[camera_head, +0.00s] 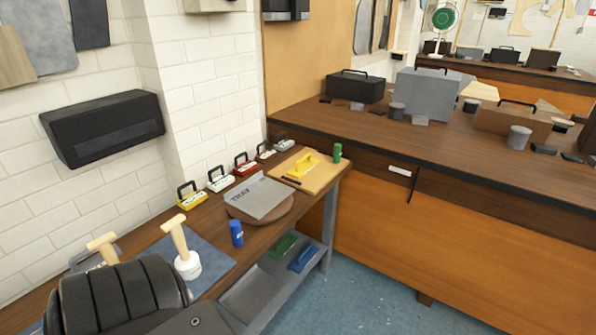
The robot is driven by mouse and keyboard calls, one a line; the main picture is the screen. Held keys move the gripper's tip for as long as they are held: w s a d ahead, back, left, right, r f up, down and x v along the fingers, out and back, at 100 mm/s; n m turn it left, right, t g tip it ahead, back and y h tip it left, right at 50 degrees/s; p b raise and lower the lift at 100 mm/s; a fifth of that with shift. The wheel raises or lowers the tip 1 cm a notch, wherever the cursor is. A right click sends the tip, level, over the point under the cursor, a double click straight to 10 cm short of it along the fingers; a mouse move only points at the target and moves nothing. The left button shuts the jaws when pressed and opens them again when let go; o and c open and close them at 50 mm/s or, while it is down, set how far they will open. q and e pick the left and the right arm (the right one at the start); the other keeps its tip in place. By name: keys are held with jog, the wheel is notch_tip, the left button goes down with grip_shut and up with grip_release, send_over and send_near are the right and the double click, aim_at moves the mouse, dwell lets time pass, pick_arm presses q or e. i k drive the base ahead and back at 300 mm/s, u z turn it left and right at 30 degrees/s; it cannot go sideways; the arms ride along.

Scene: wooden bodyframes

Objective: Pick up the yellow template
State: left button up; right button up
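A yellow piece with a raised handle (304,165), which looks like the yellow template, lies on a light wooden board (323,178) at the far end of the narrow bench. A thin dark stick (291,181) lies beside it on the board. A second yellow item, a small block with a black handle (192,199), stands nearer along the wall. A black ribbed part, apparently of my own arm, fills the lower left corner. Neither gripper's fingers show in the picture.
A grey tray sheet (259,197) lies on a round brown board mid-bench. A large wooden counter (480,145) stands right. Blue floor (365,300) is open in front.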

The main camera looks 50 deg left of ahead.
aim_at(304, 165)
jog(key=u, duration=0.9)
